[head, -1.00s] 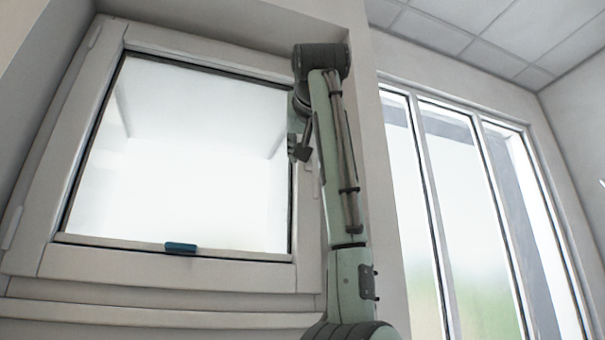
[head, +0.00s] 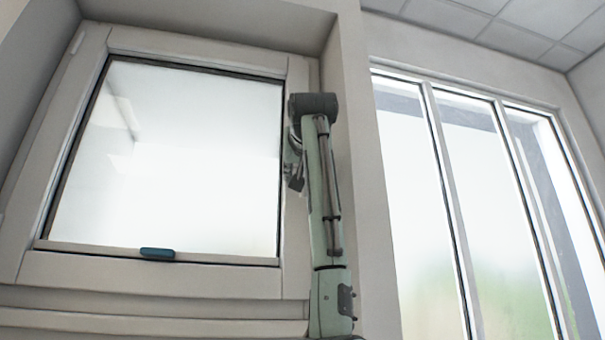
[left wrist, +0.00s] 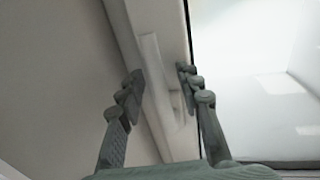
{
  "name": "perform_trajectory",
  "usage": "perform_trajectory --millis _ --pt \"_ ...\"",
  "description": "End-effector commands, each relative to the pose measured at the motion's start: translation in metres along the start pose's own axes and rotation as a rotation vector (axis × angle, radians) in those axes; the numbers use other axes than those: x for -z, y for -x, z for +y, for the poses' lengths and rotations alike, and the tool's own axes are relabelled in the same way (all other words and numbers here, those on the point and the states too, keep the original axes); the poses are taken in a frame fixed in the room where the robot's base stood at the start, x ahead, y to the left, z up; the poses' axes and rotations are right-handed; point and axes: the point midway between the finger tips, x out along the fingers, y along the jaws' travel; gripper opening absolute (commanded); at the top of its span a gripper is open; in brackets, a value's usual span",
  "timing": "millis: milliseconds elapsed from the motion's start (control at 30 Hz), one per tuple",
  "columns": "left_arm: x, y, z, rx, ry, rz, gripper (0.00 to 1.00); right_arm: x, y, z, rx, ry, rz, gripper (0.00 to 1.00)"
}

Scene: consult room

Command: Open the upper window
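The upper window (head: 185,160) is a pale-framed pane at the left of the head view. It looks closed, its sash (head: 150,275) flush in the frame. My left arm rises along its right side, and the left gripper (head: 293,170) is at the right sash edge, partly hidden by the arm. In the left wrist view the open left gripper (left wrist: 160,82) has one finger on each side of a pale, long handle (left wrist: 152,55) on the window frame. I cannot tell whether the fingers touch it. My right gripper is out of view.
A small blue piece (head: 157,253) sits on the lower sash edge. A wall pier (head: 352,130) stands right of my arm, and a tall multi-pane window (head: 470,200) lies beyond it. The ceiling (head: 480,25) shows at upper right.

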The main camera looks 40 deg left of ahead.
Motion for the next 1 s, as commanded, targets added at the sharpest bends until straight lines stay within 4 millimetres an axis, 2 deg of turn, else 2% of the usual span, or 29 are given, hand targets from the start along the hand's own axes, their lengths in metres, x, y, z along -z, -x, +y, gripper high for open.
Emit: perform_trajectory --millis 133,400,1000 --pt "-0.0003 0.0000 0.0000 0.000 0.000 0.000 0.34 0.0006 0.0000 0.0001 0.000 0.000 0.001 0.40" --pt "-0.0002 0.0003 0.0001 0.000 0.000 0.000 0.00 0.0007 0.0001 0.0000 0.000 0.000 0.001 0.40" --pt "-0.0005 0.0036 -0.0036 0.000 -0.015 -0.003 0.00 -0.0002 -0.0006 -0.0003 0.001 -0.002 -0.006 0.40"
